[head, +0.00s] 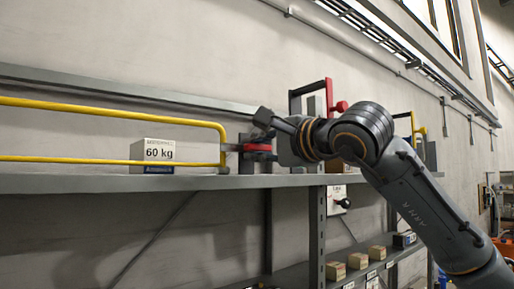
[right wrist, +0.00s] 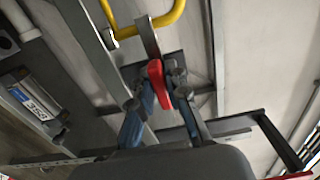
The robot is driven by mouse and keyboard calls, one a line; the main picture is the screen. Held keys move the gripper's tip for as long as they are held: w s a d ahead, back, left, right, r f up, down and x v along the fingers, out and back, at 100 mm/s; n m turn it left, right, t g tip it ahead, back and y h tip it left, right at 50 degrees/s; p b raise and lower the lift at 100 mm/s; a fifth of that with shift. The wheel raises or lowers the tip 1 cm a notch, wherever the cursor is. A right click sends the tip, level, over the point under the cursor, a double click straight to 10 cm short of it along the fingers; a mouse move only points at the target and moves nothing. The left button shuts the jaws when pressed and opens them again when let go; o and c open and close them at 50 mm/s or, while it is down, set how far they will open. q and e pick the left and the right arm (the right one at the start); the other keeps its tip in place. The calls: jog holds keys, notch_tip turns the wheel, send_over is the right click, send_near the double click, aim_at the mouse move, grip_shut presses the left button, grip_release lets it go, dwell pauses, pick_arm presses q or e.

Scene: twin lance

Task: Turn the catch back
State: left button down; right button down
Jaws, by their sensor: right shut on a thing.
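A red catch (head: 257,147) sits on a dark bracket at the shelf, by the right end of a yellow rail (head: 221,126). In the right wrist view the catch (right wrist: 156,75) shows as a red lever between the fingers. My right gripper (head: 272,135) reaches it from the right and is shut on it; in the right wrist view the fingertips (right wrist: 166,88) lie on either side of it. The gripper partly hides the catch in the head view. My left gripper is in neither view.
A white box marked 60 kg (head: 153,152) stands on the grey shelf (head: 100,183) behind the yellow rail. A dark and red frame (head: 328,98) rises close behind my right wrist. Small boxes (head: 357,261) stand on a lower shelf.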

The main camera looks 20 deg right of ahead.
dwell(0.4)
jog(key=c, duration=1.4)
grip_release()
jog(key=shift+o, duration=0.2)
jog(key=shift+a, duration=0.1)
jog(key=v, duration=1.2)
